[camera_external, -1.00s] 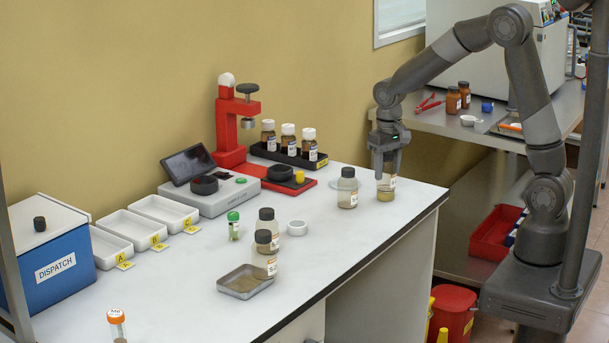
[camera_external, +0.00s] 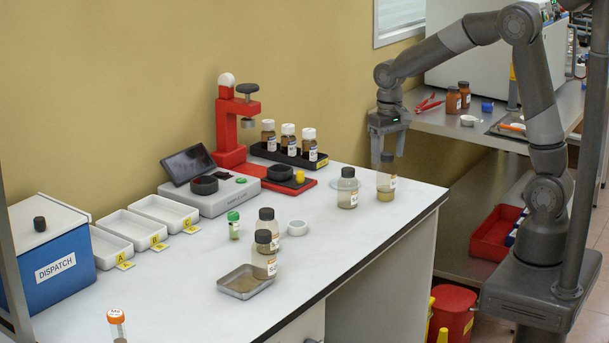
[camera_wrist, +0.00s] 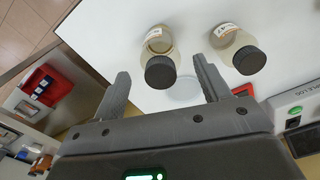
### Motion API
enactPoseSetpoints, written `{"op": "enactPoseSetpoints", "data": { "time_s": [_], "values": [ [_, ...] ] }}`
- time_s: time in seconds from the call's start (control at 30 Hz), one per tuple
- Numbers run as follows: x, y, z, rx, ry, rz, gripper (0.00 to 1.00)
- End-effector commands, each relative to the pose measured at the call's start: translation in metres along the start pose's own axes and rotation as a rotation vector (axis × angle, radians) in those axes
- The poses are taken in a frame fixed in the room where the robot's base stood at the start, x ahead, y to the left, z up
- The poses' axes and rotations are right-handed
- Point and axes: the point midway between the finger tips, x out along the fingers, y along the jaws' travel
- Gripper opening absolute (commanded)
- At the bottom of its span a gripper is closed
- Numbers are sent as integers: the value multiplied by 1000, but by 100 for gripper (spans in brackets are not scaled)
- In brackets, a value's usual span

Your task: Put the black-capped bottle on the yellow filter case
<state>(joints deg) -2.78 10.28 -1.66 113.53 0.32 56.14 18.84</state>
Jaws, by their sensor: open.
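Several bottles with dark caps stand on the white bench. The one nearest my gripper (camera_external: 388,153) is a clear bottle (camera_external: 386,183) with a dark grey cap, upright near the right end; it also shows in the wrist view (camera_wrist: 160,65). My gripper is open and empty, its fingers pointing down just above and around the cap level. A black-capped bottle (camera_external: 347,190) stands just left of it, also in the wrist view (camera_wrist: 240,53). Two more dark-capped bottles (camera_external: 266,222) (camera_external: 265,256) stand farther forward. A small yellow piece (camera_external: 299,177) sits on the red base; I cannot tell whether it is the filter case.
A black rack (camera_external: 262,152) of white-capped brown bottles stands at the back. White trays and a blue dispatch box (camera_external: 55,262) are at left.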

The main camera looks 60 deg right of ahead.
Motion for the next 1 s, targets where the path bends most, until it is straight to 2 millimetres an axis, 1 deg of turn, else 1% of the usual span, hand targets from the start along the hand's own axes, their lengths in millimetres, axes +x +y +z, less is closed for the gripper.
{"op": "enactPoseSetpoints", "data": {
  "time_s": [0.03, 0.2, 0.3, 0.47, 0.57, 0.67, 0.8, 1.0],
  "values": [
    [-13, 0, -1, 0, 5, -2, 69],
    [-46, 0, 0, 0, 3, -1, 69],
    [-60, 0, 0, 0, 2, 0, 69],
    [-72, 1, 2, -2, 4, -1, 69],
    [-82, 4, 11, -13, 23, -9, 69],
    [-94, 12, 30, -38, 63, -23, 69],
    [-112, 26, 66, -88, 141, -46, 69],
    [-124, 46, 119, -161, 255, -69, 69]
  ]
}}
